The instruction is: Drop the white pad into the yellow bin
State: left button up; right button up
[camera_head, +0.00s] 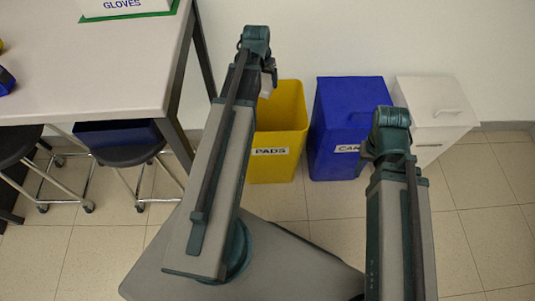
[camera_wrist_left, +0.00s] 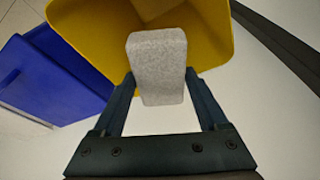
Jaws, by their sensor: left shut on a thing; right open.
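The white pad (camera_wrist_left: 157,62) is a pale speckled block between the two fingers of my left gripper (camera_wrist_left: 160,76), which is shut on it. In the head view a small part of the pad (camera_head: 266,88) shows below my left gripper (camera_head: 269,74), over the yellow bin's open top. The yellow bin (camera_head: 282,137), labelled PADS, stands on the floor by the wall, partly hidden by my left arm. In the left wrist view the yellow bin (camera_wrist_left: 95,35) lies behind the pad. My right gripper (camera_head: 365,160) is open, in front of the blue bin; its fingers show poorly.
A blue bin (camera_head: 335,115) stands right of the yellow one, then a white lidded bin (camera_head: 438,105). A table (camera_head: 95,75) with a GLOVES box (camera_head: 125,8) on a green mat is at left, with stools (camera_head: 128,154) by it. The tiled floor is clear at right.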

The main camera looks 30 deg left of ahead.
pick_arm(q)
jog(key=shift+a+f+b, duration=0.1)
jog(key=shift+f+b, duration=0.45)
jog(key=shift+f, duration=0.85)
pick_arm(e)
jog(key=shift+f, duration=1.4)
pick_arm(q)
jog(key=shift+f, duration=0.1)
pick_arm(e)
jog(key=shift+f, duration=0.1)
pick_arm(q)
notch_tip(320, 180, down, 6)
jog(key=b, duration=0.6)
pick_arm(e)
notch_tip(320, 180, down, 6)
jog(key=shift+r, duration=0.1)
pick_arm(q)
jog(key=o, duration=1.1)
jog(key=shift+r, duration=0.25)
pick_arm(e)
jog(key=shift+r, duration=0.2)
pick_arm(q)
jog(key=p+v, duration=1.3)
jog(key=shift+s+r, duration=0.1)
jog(key=shift+r, duration=0.25)
pick_arm(e)
notch_tip(320, 180, up, 13)
